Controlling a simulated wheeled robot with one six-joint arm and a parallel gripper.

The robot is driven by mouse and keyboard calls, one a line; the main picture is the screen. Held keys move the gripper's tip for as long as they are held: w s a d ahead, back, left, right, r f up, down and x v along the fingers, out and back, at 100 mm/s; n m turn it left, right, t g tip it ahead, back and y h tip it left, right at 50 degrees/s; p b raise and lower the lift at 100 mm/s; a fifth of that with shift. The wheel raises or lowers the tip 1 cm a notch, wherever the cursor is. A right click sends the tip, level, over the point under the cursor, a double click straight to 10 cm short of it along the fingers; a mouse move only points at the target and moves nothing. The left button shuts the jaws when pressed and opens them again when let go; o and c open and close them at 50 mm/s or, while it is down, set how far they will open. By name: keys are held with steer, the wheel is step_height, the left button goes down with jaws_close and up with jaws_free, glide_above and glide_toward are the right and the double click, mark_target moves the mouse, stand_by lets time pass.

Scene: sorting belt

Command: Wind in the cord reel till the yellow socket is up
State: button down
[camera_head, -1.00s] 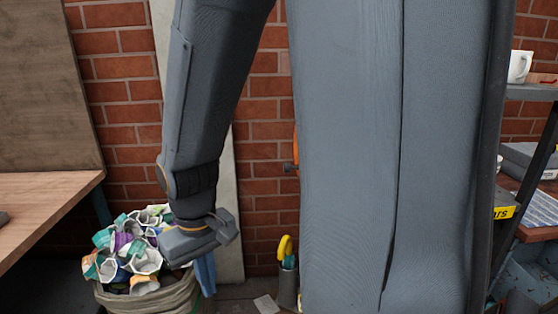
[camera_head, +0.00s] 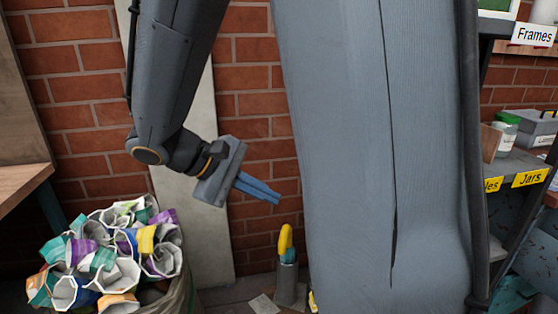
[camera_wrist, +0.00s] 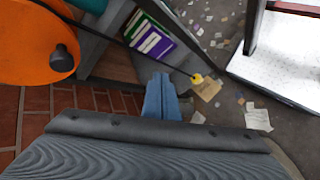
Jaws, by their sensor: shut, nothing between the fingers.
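The orange cord reel (camera_wrist: 28,42) is at the upper left of the wrist view, with a dark knob (camera_wrist: 63,58) on its face. A thin black cord (camera_wrist: 118,44) runs down across that view to the yellow socket (camera_wrist: 197,79), which shows against the floor; I cannot tell whether it hangs or lies there. My gripper (camera_head: 276,197) is shut and empty, its blue fingers pointing right in the head view. In the wrist view its fingers (camera_wrist: 161,88) are apart from the knob and cord. The reel is not visible in the head view, where my grey body covers the middle.
A sack of crumpled packets (camera_head: 105,258) stands at the lower left. A grey tube (camera_head: 287,284) with a yellow-handled item stands by the brick wall. Shelves with jars (camera_head: 507,132) are at right. Purple and green binders (camera_wrist: 152,40) and floor scraps (camera_wrist: 258,119) show in the wrist view.

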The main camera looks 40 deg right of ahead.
steer(key=w+d+r+m+t+h+b, duration=0.1)
steer(key=w+d+r+t+h+b, duration=0.1)
steer(key=w+r+h+b, duration=0.6)
steer(key=s+d+p, duration=0.1)
steer(key=d, duration=0.7)
steer(key=shift+s+d+r, duration=0.15)
steer(key=shift+d+r, duration=0.05)
steer(key=shift+r, duration=0.1)
steer(key=shift+s+a+r+n+y+p, duration=0.2)
steer(key=shift+n+y+p, duration=0.25)
steer(key=shift+p, duration=1.15)
